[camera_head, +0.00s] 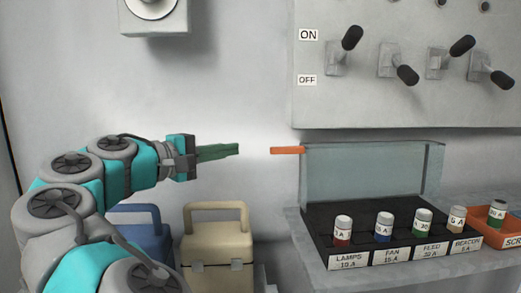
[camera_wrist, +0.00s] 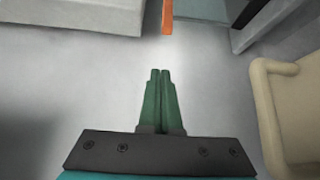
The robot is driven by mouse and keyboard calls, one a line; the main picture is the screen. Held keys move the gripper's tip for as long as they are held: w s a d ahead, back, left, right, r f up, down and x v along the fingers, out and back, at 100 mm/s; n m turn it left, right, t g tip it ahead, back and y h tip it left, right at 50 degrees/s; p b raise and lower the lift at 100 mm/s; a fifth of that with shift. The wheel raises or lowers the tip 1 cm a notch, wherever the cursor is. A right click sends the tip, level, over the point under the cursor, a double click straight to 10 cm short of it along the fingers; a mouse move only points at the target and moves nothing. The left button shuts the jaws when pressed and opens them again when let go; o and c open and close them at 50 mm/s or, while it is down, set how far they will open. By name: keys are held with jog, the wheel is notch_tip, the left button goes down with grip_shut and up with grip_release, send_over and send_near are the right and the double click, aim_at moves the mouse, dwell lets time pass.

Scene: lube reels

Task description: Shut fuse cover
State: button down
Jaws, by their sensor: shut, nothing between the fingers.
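The fuse cover (camera_head: 372,172) is a clear blue-grey lid standing raised at the back of the black fuse block (camera_head: 322,222) in the head view. An orange tab (camera_head: 288,150) sticks out to the left from its upper left corner. The tab also shows at the top of the wrist view (camera_wrist: 167,16). My gripper (camera_head: 238,149) has green fingers, shut together and empty. It is to the left of the tab at about the same height in the picture, with a gap between them. The fingertips (camera_wrist: 160,71) point toward the tab in the wrist view.
Several fuses stand in labelled places on the block, and an orange tray (camera_head: 492,236) with a fuse is at the right. A switch panel (camera_head: 420,100) hangs above. A cream toolbox (camera_head: 216,250) and a blue one (camera_head: 143,228) stand below my gripper.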

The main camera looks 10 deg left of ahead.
jog(key=x, duration=1)
jog(key=shift+w+a, duration=0.1)
jog(key=shift+w, duration=0.05)
jog(key=s, duration=0.4)
jog(key=shift+d+r, duration=0.15)
jog(key=shift+d, duration=0.2)
jog(key=shift+s+d, duration=0.15)
